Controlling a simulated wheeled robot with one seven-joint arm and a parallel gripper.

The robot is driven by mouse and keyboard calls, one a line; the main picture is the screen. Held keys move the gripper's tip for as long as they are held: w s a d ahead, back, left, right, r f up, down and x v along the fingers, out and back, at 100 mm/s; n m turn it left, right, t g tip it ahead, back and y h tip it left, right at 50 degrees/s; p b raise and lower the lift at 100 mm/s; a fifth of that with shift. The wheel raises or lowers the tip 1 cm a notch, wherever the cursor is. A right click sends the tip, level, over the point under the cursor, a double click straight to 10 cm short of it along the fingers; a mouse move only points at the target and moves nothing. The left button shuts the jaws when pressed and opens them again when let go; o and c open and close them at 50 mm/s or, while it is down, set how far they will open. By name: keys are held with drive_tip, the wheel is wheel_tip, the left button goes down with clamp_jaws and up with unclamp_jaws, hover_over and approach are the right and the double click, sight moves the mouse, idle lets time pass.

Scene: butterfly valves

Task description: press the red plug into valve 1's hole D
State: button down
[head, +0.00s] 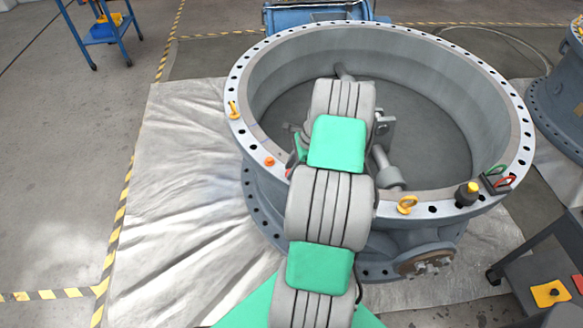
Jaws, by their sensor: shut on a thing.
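Valve 1 (240,82) is the large grey ring in the middle of the head view, with a pale flange full of dark holes. My arm crosses its near side and hides part of the flange. Only a sliver of my gripper (291,165) shows at the arm's left edge, low over the near-left flange; it is shut. A small bit of red, likely the red plug (289,173), shows at its tip, mostly hidden. I cannot tell whether it touches a hole. An orange plug (269,161) sits on the flange just left of it. I cannot read hole letters.
A dark cart (540,275) is lower right, another valve (560,100) far right. The sheet left is clear.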

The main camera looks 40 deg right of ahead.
drive_tip(key=shift+f, duration=0.1)
idle(0.3)
drive_tip(key=shift+f+b, duration=0.3)
drive_tip(key=shift+f, duration=0.15)
drive_tip(key=shift+c, duration=2.2)
unclamp_jaws()
drive_tip(key=shift+r, duration=0.1)
wheel_tip(320, 180, up, 6)
drive_tip(key=p, duration=0.5)
drive_tip(key=shift+r, duration=0.1)
